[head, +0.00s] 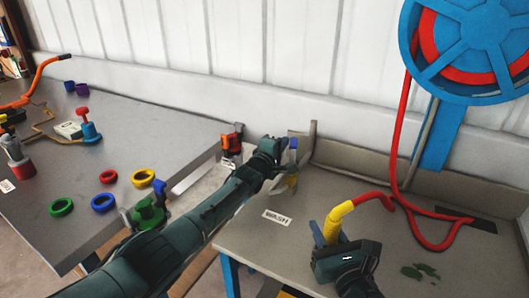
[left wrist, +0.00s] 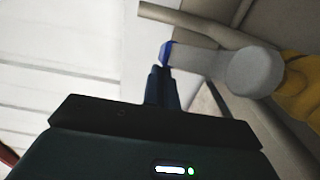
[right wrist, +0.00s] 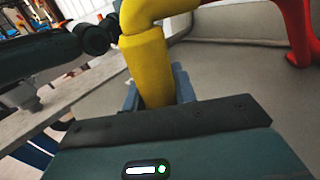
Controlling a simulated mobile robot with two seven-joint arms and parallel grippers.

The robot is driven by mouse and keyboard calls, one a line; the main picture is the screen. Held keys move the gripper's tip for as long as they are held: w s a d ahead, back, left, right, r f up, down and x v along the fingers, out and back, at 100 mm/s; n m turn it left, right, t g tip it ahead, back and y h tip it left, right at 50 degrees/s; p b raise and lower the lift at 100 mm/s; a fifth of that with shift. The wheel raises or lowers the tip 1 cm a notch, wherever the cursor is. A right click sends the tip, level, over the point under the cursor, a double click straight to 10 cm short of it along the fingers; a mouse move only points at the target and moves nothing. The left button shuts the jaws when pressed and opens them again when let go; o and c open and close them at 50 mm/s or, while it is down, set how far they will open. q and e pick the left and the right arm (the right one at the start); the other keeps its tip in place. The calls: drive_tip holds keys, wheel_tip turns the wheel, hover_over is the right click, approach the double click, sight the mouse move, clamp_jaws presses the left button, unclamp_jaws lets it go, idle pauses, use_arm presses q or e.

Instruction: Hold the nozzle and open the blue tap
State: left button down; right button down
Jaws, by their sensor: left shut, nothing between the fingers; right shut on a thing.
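The nozzle (head: 335,222) is yellow, on the end of a red hose, and stands above the wash table at the lower right. My right gripper (head: 328,238) is shut on it; the right wrist view shows the yellow nozzle (right wrist: 148,70) between the fingers. The blue tap (head: 293,143) is a small blue handle near the wash table's back left corner. My left gripper (left wrist: 162,72) is shut and empty, its fingertips right at the blue tap (left wrist: 166,52). Whether they touch is unclear. The tap's grey body (left wrist: 245,68) lies to the right. My left arm hides part of this area.
The wash table (head: 255,240) has a "WASH" label. A blue hose reel (head: 475,45) hangs on the wall, its red hose (head: 397,130) looping onto the table. The left table (head: 150,125) holds several coloured rings and an orange-handled tool (head: 35,85).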

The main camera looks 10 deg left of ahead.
use_arm(q)
drive_tip(key=shift+w+d+f+m+h, duration=0.1)
drive_tip(key=shift+d+m+h, duration=0.1)
drive_tip(key=shift+d, duration=0.35)
drive_tip(key=shift+w+d+f+m+h, duration=0.1)
drive_tip(key=shift+d+h, duration=0.1)
drive_tip(key=shift+d, duration=0.3)
use_arm(e)
drive_tip(key=shift+f, duration=0.2)
use_arm(q)
drive_tip(key=shift+d+m+g+h, duration=0.1)
drive_tip(key=shift+m+g+h, duration=0.2)
drive_tip(key=shift+g+h, duration=0.15)
drive_tip(key=shift+a+r+h, duration=0.2)
drive_tip(key=shift+h, duration=0.05)
drive_tip(key=shift+r, duration=0.1)
wheel_tip(320, 180, up, 10)
